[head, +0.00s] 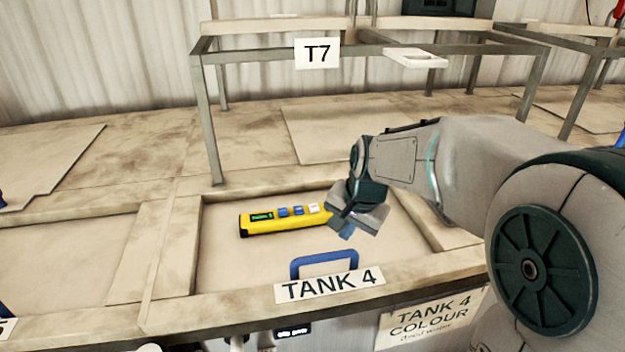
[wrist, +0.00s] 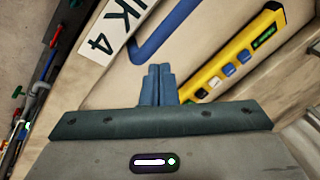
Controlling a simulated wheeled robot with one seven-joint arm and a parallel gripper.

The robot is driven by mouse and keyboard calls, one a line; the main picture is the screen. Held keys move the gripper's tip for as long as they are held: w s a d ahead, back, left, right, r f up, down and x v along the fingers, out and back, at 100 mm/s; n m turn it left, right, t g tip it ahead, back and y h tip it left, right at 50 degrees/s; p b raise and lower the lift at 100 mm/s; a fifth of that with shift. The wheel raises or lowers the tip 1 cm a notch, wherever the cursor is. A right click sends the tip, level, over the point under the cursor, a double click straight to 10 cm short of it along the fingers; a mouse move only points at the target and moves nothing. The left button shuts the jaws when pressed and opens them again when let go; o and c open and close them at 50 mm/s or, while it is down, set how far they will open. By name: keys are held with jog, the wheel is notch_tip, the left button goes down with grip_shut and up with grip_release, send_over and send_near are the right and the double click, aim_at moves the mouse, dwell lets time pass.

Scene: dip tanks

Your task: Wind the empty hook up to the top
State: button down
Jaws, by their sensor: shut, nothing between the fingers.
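A yellow control pendant (head: 285,222) with a small green display and a row of blue and white buttons lies on the Tank 4 lid (head: 225,255). It also shows in the wrist view (wrist: 222,63), slanting up to the right. My gripper (head: 345,233) is just right of the pendant's white-button end, over the lid. In the wrist view its blue-grey fingers (wrist: 160,82) are together with nothing between them, near the pendant's lower end. I cannot tell whether they touch the pendant or the lid. No hook shows in either view.
A blue lid handle (head: 323,262) stands behind the TANK 4 label (head: 330,286) at the front edge. A metal frame (head: 204,125) with a T7 sign (head: 317,53) stands behind, holding a white piece (head: 415,58). The lid left of the pendant is clear.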

jog(key=w+a+m+y, duration=0.3)
jog(key=w+a+m, duration=0.15)
jog(key=w, duration=0.65)
jog(key=r+m+t+y, duration=0.2)
jog(key=m+t+y, duration=0.1)
jog(key=m, duration=0.3)
send_over(318, 208)
jog(key=shift+w+f, duration=0.1)
jog(key=shift+f, duration=0.15)
notch_tip(318, 208, down, 8)
jog(key=b, duration=0.6)
jog(key=shift+f, duration=0.25)
dwell(0.4)
jog(key=shift+f+b, duration=0.45)
